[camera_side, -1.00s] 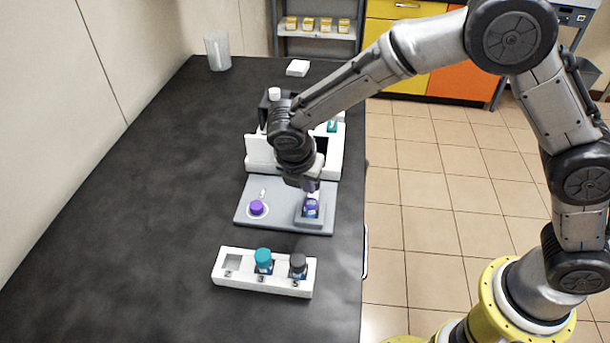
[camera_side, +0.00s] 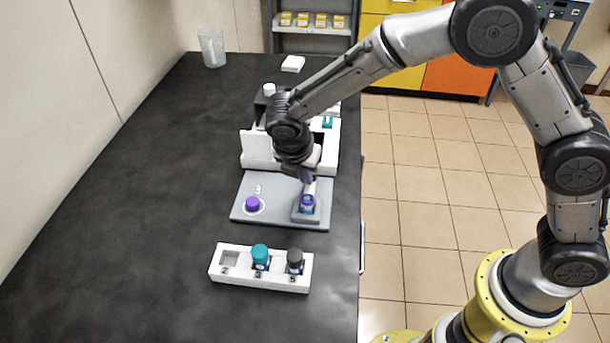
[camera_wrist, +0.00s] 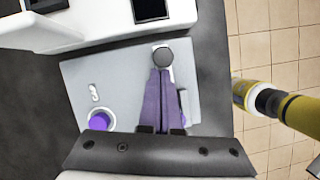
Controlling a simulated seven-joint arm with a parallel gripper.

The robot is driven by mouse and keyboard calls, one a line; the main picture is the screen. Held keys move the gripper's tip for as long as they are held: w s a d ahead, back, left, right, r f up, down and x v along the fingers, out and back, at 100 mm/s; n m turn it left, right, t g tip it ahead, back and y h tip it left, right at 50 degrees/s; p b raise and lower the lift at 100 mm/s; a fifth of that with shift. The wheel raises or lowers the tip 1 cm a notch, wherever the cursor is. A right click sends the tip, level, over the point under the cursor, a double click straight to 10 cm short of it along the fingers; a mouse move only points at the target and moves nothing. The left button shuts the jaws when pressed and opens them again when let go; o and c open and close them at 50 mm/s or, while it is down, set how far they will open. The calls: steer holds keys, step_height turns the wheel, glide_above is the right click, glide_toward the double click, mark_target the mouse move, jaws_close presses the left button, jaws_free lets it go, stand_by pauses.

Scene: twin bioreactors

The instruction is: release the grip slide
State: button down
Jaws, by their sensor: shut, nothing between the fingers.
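The grey plate (camera_side: 277,217) lies on the dark bench and carries a purple-capped item (camera_side: 252,204) at left and a raised block (camera_side: 310,219) at right. A vial with a blue-purple label (camera_side: 307,203) stands in that block. My gripper (camera_side: 308,181) is just above the vial. In the wrist view my gripper (camera_wrist: 161,75) has its purple fingers shut together with nothing between them. Their tips are beside a round dark knob (camera_wrist: 163,57) on a white piece; I cannot tell if they touch it. The fingers hide most of the block. I cannot tell for sure which part is the grip slide.
A white rack (camera_side: 240,275) in front holds a teal-capped vial (camera_side: 260,253) and a dark-capped vial (camera_side: 295,260); its left slot is empty. The white device (camera_side: 258,150) stands close behind the plate. The bench at left is clear, apart from a clear beaker (camera_side: 212,48) far back.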

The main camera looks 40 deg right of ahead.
steer(key=v, duration=1)
steer(key=s+d+r+m+t+y, duration=0.1)
steer(key=s+d+r+m, duration=0.25)
steer(key=d+r, duration=0.4)
steer(key=s+d+r+m+t+y, duration=0.1)
steer(key=s+d+r+m, duration=0.25)
steer(key=d+r, duration=0.45)
steer(key=s+d+f+m+t, duration=0.1)
steer(key=s+d+m, duration=0.25)
steer(key=s, duration=0.25)
steer(key=s+d+f+m, duration=0.1)
steer(key=s+d+m, duration=0.1)
steer(key=s+m, duration=0.35)
steer(key=s+a+f+m+y, duration=0.1)
steer(key=s+f+m, duration=0.4)
steer(key=s+m, duration=0.2)
steer(key=shift+a+f+m+y, duration=0.3)
steer(key=shift+a+m+y, duration=0.1)
steer(key=shift+m, duration=0.1)
